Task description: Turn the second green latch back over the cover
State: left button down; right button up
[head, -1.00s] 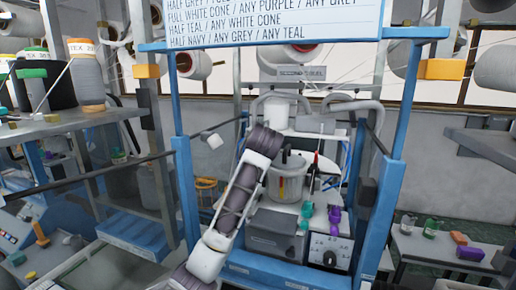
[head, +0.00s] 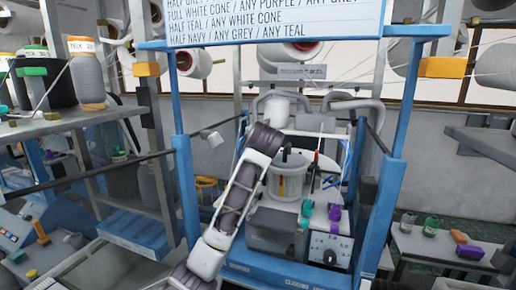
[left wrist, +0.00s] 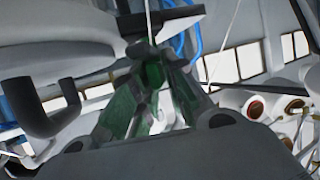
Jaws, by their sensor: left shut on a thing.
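My left arm rises through the middle of the head view, its upper end beside a pale pot (head: 293,186) with a grey top. Its gripper is hidden there behind the arm. In the left wrist view my left gripper (left wrist: 153,78) has its green-padded fingers closed around a small green piece (left wrist: 152,72), which looks like a latch. A dark flat part lies just above it, and a large pale rounded body (left wrist: 60,45) is at the upper left. I cannot tell which part is the cover, or the latch's angle. My right gripper is not in view.
A blue frame (head: 183,190) surrounds the machine. Teal pieces (head: 307,208) and a purple piece (head: 335,212) stand on the machine front, above a white dial box (head: 330,247). A shelf with cones (head: 86,85) is at left, a side table (head: 425,250) at right.

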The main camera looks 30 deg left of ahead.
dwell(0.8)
pick_arm(q)
jog(key=c, duration=1.3)
grip_release()
jog(key=shift+s+d, duration=0.1)
jog(key=v, duration=1.1)
jog(key=shift+s+d+r, duration=0.1)
jog(key=shift+s+d, duration=0.15)
jog(key=shift+d, duration=0.05)
